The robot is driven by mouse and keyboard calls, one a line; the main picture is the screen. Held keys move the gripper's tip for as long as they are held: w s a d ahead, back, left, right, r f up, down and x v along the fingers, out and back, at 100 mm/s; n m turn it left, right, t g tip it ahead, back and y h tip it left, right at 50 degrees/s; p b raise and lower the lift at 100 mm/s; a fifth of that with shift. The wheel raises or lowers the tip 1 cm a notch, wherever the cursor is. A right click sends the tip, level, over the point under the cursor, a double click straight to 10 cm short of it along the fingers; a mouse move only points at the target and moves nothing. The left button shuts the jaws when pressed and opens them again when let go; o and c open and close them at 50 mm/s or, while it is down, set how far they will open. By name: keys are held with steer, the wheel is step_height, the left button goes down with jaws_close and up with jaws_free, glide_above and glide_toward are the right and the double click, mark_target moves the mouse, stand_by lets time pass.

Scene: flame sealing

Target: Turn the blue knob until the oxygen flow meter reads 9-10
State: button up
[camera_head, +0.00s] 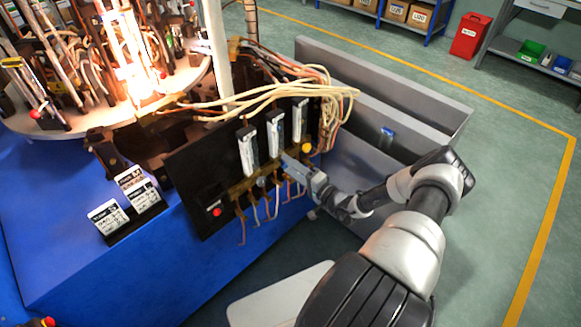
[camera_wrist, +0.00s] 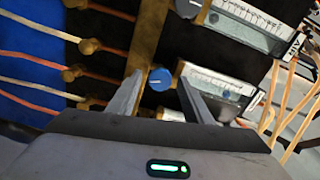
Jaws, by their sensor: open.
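The blue knob (camera_wrist: 160,79) shows in the wrist view, on the brass-coloured bar of the black panel. My gripper (camera_wrist: 159,84) is open, with one finger on each side of the knob; I cannot tell whether they touch it. The flow meter beside the blue knob (camera_wrist: 225,88) is a clear scale tube, partly covered by the right finger; its reading is too small to tell. In the head view my gripper (camera_head: 287,160) is at the lower end of the middle flow meter (camera_head: 275,132) and hides the blue knob.
The black panel (camera_head: 195,165) also carries a left flow meter (camera_head: 248,150) with a grey knob (camera_head: 261,182), and a right one (camera_head: 300,118) near a yellow knob (camera_head: 306,147). Hoses (camera_head: 270,90) loop above the panel. A bright flame (camera_head: 137,75) burns on the machine at left.

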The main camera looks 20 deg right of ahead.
steer(key=v, duration=1.7)
steer(key=shift+s, duration=0.2)
steer(key=shift+d, duration=0.1)
